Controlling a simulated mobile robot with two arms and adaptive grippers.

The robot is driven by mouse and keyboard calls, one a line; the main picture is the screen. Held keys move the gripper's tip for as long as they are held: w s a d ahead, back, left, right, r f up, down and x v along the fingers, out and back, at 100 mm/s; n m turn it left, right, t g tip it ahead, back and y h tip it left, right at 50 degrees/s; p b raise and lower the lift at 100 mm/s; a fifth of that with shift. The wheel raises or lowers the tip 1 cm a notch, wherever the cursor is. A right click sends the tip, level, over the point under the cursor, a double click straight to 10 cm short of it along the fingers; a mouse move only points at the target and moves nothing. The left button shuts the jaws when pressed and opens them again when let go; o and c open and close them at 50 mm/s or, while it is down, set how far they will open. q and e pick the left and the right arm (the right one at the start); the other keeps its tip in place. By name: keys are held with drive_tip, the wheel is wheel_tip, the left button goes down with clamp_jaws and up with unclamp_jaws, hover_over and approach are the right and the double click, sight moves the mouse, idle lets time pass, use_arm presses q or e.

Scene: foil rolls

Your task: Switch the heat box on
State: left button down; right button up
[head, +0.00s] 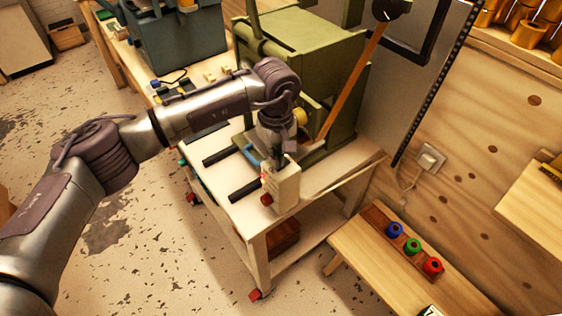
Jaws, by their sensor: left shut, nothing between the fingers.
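The heat box appears to be the small cream box (288,188) at the front edge of the white cart, by the green press (310,55). Small red parts show on its left side and low at its front. My left arm comes in from the left, and my left gripper (279,158) points down at the top of this box. It is shut and empty. Its fingertips are small here, and I cannot tell whether they touch the box. The gripper hides part of the box's top, and the switch's position is not readable. My right gripper is not in view.
The press has a long orange-brown lever (352,85) slanting up to a black knob. Two dark bars (245,191) stick out left of the box. A low bench (385,262) at the lower right holds blue, green and red rolls. The floor left of the cart is clear.

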use_arm(q)
drive_tip(key=shift+r+p, duration=1)
drive_tip(key=shift+r, duration=2.5)
